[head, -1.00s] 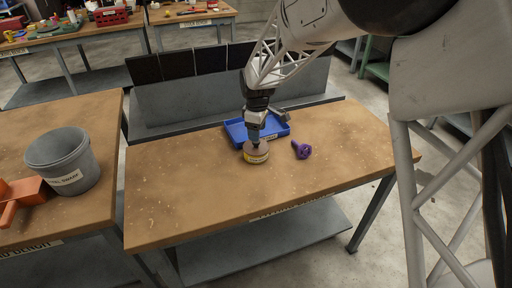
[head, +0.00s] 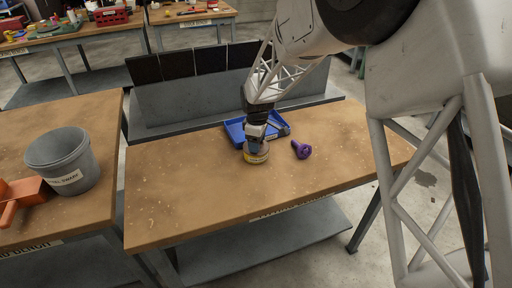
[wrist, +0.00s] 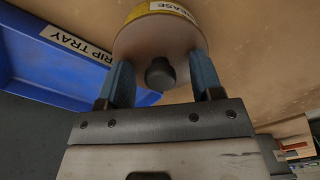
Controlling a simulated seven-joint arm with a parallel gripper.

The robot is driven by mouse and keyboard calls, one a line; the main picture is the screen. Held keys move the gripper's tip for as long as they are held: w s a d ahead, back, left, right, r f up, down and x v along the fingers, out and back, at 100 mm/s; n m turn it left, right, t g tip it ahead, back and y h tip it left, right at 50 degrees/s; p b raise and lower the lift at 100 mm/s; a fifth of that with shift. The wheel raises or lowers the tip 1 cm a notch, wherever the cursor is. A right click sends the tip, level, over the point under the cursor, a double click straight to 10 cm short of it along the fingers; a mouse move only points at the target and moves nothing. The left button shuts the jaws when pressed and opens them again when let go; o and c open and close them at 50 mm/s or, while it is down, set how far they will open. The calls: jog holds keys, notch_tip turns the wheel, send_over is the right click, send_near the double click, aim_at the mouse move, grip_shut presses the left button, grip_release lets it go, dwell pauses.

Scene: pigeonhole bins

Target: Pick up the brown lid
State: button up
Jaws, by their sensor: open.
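The brown lid (wrist: 158,38) is a round, brownish top with a dark knob (wrist: 160,73) at its middle. It sits on a grease tin with a yellow label (head: 256,157) on the wooden bench, in front of the blue tray. My gripper (wrist: 161,66) is open, with one blue finger on each side of the knob and gaps between them. In the head view my gripper (head: 255,147) is right over the tin and hides most of the lid.
A blue drip tray (wrist: 45,55) lies close behind and left of the tin; it also shows in the head view (head: 235,132). A purple object (head: 300,149) lies to the right. A grey bucket (head: 62,160) stands on the left bench. The front of the bench is clear.

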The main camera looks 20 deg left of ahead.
jog(key=c, duration=1)
jog(key=shift+r, duration=0.15)
jog(key=shift+r, duration=1.5)
jog(key=shift+s+d+r, duration=0.2)
jog(key=shift+s, duration=0.05)
jog(key=s+d, duration=0.3)
jog(key=s, duration=0.1)
jog(key=s+d+r, duration=0.1)
jog(key=s+d, duration=0.2)
jog(key=s, duration=0.1)
jog(key=s+d, duration=0.3)
jog(key=s, duration=0.1)
jog(key=shift+d+r, duration=0.15)
jog(key=shift+d, duration=0.1)
